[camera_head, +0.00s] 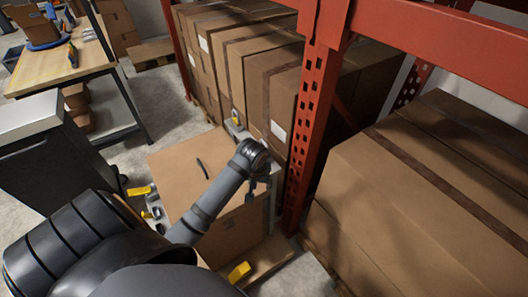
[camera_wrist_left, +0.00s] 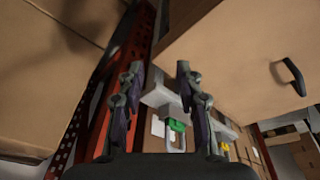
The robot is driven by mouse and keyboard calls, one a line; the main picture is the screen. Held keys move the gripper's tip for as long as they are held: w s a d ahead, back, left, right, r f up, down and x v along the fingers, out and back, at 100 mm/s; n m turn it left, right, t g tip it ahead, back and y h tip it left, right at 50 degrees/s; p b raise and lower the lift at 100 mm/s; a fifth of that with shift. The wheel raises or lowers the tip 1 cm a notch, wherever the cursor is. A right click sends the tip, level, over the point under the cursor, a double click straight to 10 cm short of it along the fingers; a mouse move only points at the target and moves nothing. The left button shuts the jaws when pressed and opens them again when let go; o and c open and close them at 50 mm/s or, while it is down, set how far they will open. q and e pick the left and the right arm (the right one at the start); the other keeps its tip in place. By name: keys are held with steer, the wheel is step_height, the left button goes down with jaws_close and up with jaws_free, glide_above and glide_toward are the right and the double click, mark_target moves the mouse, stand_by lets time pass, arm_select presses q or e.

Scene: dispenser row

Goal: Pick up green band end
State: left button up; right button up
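The green band end (camera_wrist_left: 177,125) shows in the left wrist view as a small bright green piece on a pale loop, beside a light grey bracket (camera_wrist_left: 162,97) at the edge of a brown box. My left gripper (camera_wrist_left: 158,78) is open, with its two dark fingers apart and nothing held between them. The green piece appears between the fingers in the picture, beyond them; I see no contact. In the head view my left gripper (camera_head: 252,190) hangs small and dark beside the box (camera_head: 185,160), and the green piece is not visible. My right gripper is not in view.
An orange-red rack post (camera_head: 310,110) stands close right of my left gripper. Large cartons (camera_head: 420,200) fill the rack. Yellow pieces (camera_head: 238,271) sit around the box, which has a black handle (camera_wrist_left: 292,77). A workbench (camera_head: 60,70) stands at upper left.

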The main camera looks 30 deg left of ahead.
mark_target(263, 142)
arm_select(q)
steer(key=w+a+r+n+h, duration=0.1)
steer(key=w+a+r+n, duration=0.9)
steer(key=w+r, duration=0.35)
steer(key=shift+m+g, duration=0.4)
steer(key=f, duration=0.3)
steer(key=w+f, duration=0.1)
steer(key=f, duration=0.2)
steer(key=shift+w+a+f+p, duration=0.1)
steer(key=shift+w+p, duration=0.1)
steer(key=shift+p, duration=0.1)
steer(key=f, duration=0.3)
steer(key=f+p, duration=0.1)
steer(key=f, duration=0.1)
steer(key=shift+w+d+f, duration=0.1)
steer(key=shift+w+d, duration=0.2)
steer(key=shift+d, duration=0.05)
jaws_close()
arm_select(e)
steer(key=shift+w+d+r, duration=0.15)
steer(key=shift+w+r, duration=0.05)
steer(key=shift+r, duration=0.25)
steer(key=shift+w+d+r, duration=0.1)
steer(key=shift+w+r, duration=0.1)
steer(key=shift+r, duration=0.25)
